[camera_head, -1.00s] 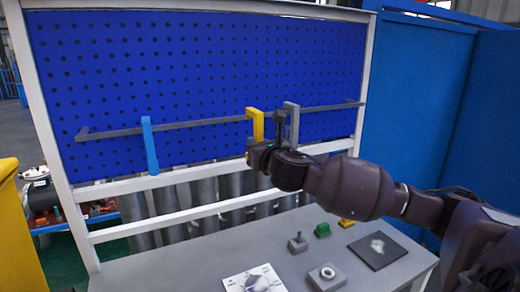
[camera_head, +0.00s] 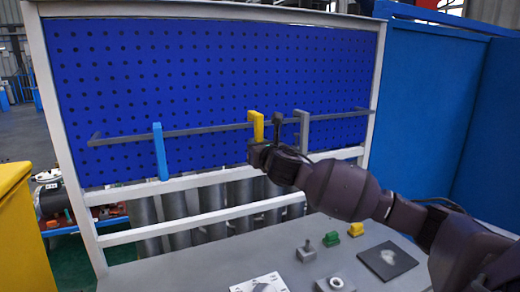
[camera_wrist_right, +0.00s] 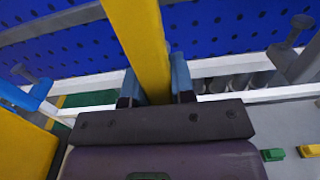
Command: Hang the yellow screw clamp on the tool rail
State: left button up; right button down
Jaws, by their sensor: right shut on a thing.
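The yellow screw clamp (camera_head: 257,124) is upright at the grey tool rail (camera_head: 205,131), with its top at the rail in the head view. My right gripper (camera_head: 259,152) is shut on its lower part. In the right wrist view the yellow bar (camera_wrist_right: 143,50) stands between the two fingers of my right gripper (camera_wrist_right: 157,88). I cannot tell whether the clamp's hook rests on the rail. A blue clamp (camera_head: 159,151) hangs on the rail to the left, and a grey clamp (camera_head: 303,131) to the right. My left gripper is not in view.
The blue pegboard (camera_head: 200,80) stands behind the rail. The grey bench (camera_head: 200,268) below carries a dark square plate (camera_head: 387,260), a green block (camera_head: 331,239), a yellow block (camera_head: 356,230), grey parts and a printed sheet (camera_head: 260,284). A yellow cabinet (camera_head: 20,230) stands at left.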

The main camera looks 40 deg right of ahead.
jog(key=shift+b+x, duration=0.35)
jog(key=shift+x, duration=1.25)
jog(key=shift+w+d+b, duration=0.1)
jog(key=shift+w+b, duration=0.2)
jog(key=shift+w, duration=0.4)
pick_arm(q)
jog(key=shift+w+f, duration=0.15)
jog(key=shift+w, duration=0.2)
pick_arm(e)
jog(key=shift+f, duration=0.55)
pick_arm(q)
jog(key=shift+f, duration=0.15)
pick_arm(e)
jog(key=c, duration=1)
grip_release()
jog(key=shift+s, duration=0.1)
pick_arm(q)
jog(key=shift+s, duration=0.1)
pick_arm(e)
jog(key=shift+o, duration=0.6)
jog(key=shift+f, duration=0.15)
